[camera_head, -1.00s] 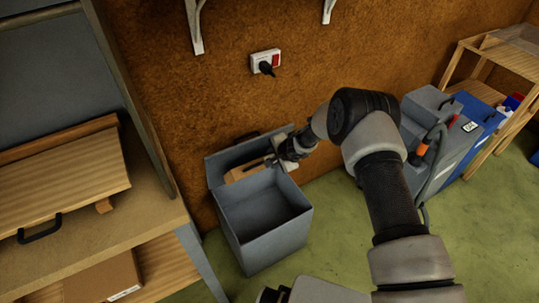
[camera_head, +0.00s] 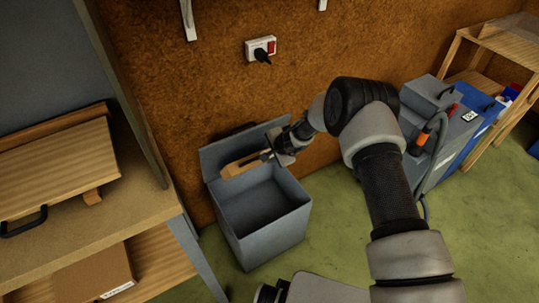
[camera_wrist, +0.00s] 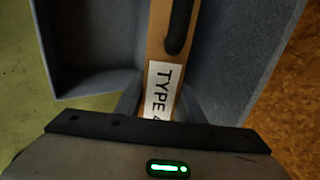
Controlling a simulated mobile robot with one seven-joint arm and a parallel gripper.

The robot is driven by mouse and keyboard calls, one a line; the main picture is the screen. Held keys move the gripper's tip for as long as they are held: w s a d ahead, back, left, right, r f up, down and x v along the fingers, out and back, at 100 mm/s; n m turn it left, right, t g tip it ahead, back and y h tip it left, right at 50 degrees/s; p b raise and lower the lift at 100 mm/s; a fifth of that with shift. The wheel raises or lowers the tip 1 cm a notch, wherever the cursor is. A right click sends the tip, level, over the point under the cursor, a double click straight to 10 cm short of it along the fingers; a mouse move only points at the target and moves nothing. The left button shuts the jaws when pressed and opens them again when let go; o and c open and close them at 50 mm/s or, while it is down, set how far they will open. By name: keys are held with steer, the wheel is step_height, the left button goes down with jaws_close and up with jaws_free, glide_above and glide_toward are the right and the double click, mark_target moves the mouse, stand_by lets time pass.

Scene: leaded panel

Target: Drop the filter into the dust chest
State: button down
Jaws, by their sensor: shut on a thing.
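The filter (camera_head: 241,165) is a flat tan piece held in my gripper (camera_head: 268,155). In the wrist view the filter (camera_wrist: 156,60) has a white label reading "TYPE" and a dark strip, and my gripper's fingers (camera_wrist: 158,102) are on either side of it. The dust chest (camera_head: 262,232) is an open grey box on the floor by the wall, with its lid raised at the back. The filter is over the rear part of the opening, in front of the raised lid. In the wrist view the chest (camera_wrist: 85,45) shows around the filter. The visible chest interior looks empty.
A workbench (camera_head: 130,212) with a wooden board stands at the left, with a cardboard box (camera_head: 95,275) on its lower shelf. A grey and blue machine (camera_head: 445,135) with a hose stands right of my arm. A wall socket (camera_head: 260,48) is above the chest. Green floor is open in front.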

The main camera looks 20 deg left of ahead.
step_height(320, 180, down, 12)
steer(key=b, duration=0.8)
steer(key=shift+r, duration=0.2)
steer(key=c, duration=1.2)
jaws_free()
steer(key=shift+o, duration=0.5)
steer(key=shift+f, duration=0.1)
